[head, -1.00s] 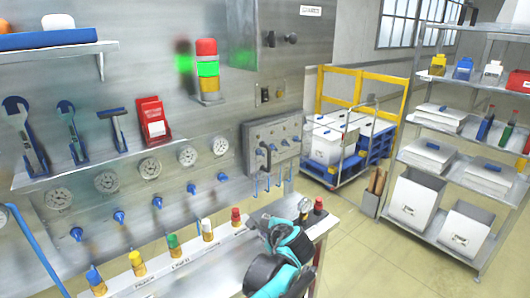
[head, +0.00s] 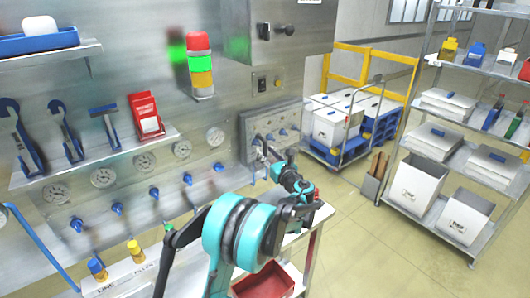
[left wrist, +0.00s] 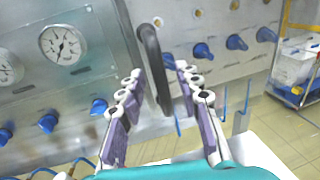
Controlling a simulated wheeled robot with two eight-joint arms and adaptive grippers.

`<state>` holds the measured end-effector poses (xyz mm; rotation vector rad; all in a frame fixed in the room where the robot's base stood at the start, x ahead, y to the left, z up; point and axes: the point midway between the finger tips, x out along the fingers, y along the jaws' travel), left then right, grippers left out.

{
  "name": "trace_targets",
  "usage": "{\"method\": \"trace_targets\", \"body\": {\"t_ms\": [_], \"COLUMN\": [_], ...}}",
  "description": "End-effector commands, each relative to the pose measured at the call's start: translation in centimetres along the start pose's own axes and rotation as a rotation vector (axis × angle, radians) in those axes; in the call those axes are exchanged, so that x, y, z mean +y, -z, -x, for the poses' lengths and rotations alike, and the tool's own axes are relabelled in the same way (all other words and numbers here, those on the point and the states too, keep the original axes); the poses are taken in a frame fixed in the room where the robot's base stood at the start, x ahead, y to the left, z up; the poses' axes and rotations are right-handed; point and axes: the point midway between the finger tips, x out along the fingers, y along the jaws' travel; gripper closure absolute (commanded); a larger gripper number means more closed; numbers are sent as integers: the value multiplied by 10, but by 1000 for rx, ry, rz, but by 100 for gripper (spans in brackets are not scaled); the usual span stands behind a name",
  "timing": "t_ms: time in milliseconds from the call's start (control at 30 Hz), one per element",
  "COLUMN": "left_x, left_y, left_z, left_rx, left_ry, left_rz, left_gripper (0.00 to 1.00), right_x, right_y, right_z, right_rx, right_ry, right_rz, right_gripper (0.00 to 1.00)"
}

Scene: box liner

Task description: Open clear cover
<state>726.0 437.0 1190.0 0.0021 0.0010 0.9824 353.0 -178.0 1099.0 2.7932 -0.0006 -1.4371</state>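The clear cover (head: 245,128) is a see-through panel over a row of blue knobs on the steel wall unit. Its black upright handle (left wrist: 154,62) shows in the left wrist view, while in the head view my gripper mostly hides it. My left gripper (head: 262,152) reaches up to the cover. In the left wrist view my left gripper (left wrist: 160,88) has its purple-padded fingers apart, with the handle's lower part between them. A gap shows on the handle's right side. The cover looks closed against the panel. My right gripper is not in view.
Gauges (left wrist: 63,44) and blue knobs (head: 155,194) line the wall left of the cover. A cart with white boxes (head: 331,126) and a shelf rack (head: 450,160) stand right.

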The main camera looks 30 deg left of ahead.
Motion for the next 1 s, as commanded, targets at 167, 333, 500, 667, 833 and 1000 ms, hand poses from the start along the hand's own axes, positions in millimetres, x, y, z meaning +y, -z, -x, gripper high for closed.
{"method": "trace_targets", "body": {"t_ms": [167,333,500,667,833,1000], "left_x": [0,0,0,0,-1,-12], "left_y": [0,0,0,0,0,0], "left_z": [-15,-17,-17,-17,-16,-7], "left_rx": [1,1,1,1,1,1], "left_ry": [0,1,1,1,0,-18], "left_rz": [1,2,2,2,2,2], "left_gripper": [66,66,82,100,100,100], "right_x": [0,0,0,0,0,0], "right_y": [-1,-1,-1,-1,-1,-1], "right_z": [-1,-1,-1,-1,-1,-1], "right_rx": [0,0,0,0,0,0], "right_ry": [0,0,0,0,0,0], "right_rz": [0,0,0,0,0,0], "right_gripper": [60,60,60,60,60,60]}}
